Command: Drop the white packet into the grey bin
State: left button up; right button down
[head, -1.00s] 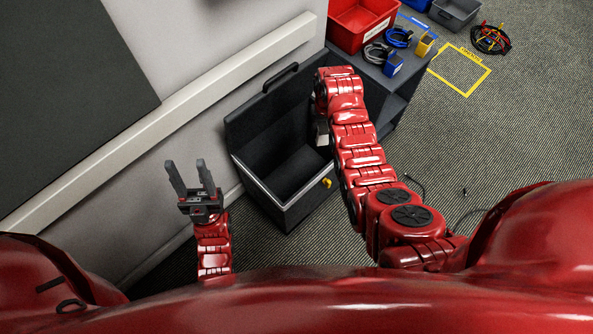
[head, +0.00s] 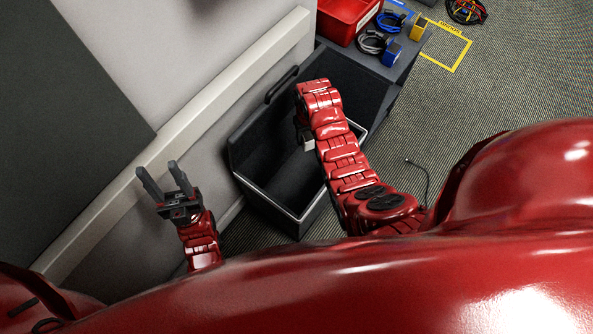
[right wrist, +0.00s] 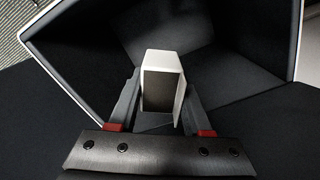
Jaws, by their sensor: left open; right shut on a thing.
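The white packet (right wrist: 165,84) is between the two fingers of my right gripper (right wrist: 160,95) in the right wrist view, and the gripper is shut on it. A small pale part of the packet (head: 307,144) shows below my right arm in the head view; the arm hides the rest. The dark grey bin (head: 264,200) stands open with its lid up against the wall. The packet is over the bin's opening, and its dark inside walls (right wrist: 85,65) surround the packet in the wrist view. My left gripper (head: 162,178) is open and empty, left of the bin.
A grey shelf unit beside the bin holds a red crate (head: 346,17), coiled cables (head: 372,42) and blue and yellow blocks (head: 391,54). A yellow floor outline (head: 452,52) and a cable bundle (head: 466,11) lie on the carpet. A loose black cable (head: 424,176) lies near my right arm.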

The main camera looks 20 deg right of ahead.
jog(key=shift+s+f, duration=0.1)
jog(key=shift+f, duration=0.5)
notch_tip(320, 180, down, 4)
jog(key=b, duration=0.3)
jog(key=shift+c, duration=1.3)
grip_release()
notch_tip(320, 180, up, 10)
jog(key=shift+f+p, duration=0.1)
jog(key=shift+p, duration=0.35)
notch_tip(320, 180, up, 8)
jog(key=p, duration=0.7)
jog(key=shift+f, duration=0.2)
